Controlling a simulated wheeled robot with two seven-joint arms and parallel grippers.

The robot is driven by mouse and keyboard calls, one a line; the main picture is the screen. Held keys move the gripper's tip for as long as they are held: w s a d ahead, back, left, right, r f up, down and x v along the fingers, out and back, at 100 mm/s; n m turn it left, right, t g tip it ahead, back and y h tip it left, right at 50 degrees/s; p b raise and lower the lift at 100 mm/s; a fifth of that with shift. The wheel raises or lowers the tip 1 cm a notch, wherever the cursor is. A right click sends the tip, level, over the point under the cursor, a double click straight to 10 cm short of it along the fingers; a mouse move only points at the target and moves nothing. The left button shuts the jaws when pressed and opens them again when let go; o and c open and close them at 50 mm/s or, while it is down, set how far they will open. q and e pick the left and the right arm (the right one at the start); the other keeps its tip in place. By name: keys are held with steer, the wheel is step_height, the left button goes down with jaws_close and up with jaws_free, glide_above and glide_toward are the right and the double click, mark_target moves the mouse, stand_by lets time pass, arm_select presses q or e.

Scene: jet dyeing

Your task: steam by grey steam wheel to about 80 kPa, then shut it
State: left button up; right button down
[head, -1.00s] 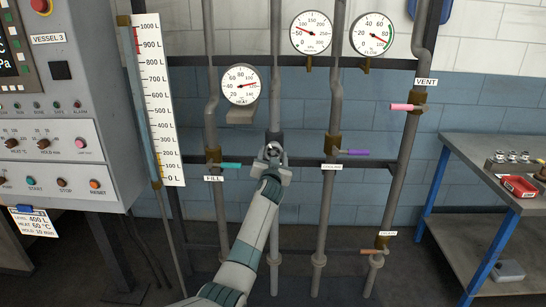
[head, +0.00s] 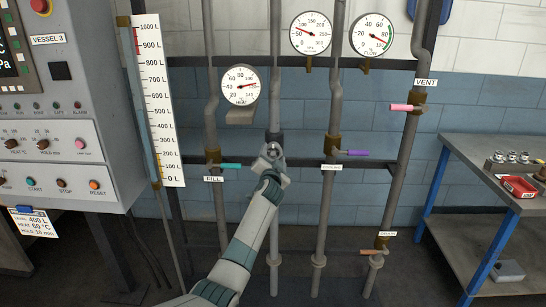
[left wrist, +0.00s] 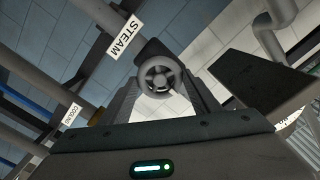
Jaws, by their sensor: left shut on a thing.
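The grey steam wheel (left wrist: 160,76) is a small round handwheel with spokes, next to a STEAM label (left wrist: 124,37) in the left wrist view. My left gripper (head: 271,154) is shut on the wheel, with a finger on each side of it. In the head view the gripper mostly covers the wheel, on the middle vertical pipe. The round kPa gauge (head: 311,34) is above right; its red needle points up and left, and its exact reading is too small to tell. My right gripper is not in view.
A teal FILL handle (head: 231,166) is close left of the gripper and a purple handle (head: 357,153) is to the right. A pink VENT handle (head: 401,107) sits higher right. The control cabinet (head: 60,110) stands left, a workbench (head: 470,165) right.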

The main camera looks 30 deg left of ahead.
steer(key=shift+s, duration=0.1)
arm_select(q)
steer(key=o, duration=1)
steer(key=shift+o, duration=0.2)
steer(key=shift+v, duration=0.85)
steer(key=b+v, duration=0.2)
steer(key=v, duration=1.3)
steer(key=shift+s+d, duration=0.15)
steer(key=shift+s, duration=0.15)
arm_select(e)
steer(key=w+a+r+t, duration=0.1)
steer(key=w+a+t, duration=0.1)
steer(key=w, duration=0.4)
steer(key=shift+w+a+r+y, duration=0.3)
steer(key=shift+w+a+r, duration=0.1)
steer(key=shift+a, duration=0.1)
arm_select(q)
steer(key=shift+f, duration=0.15)
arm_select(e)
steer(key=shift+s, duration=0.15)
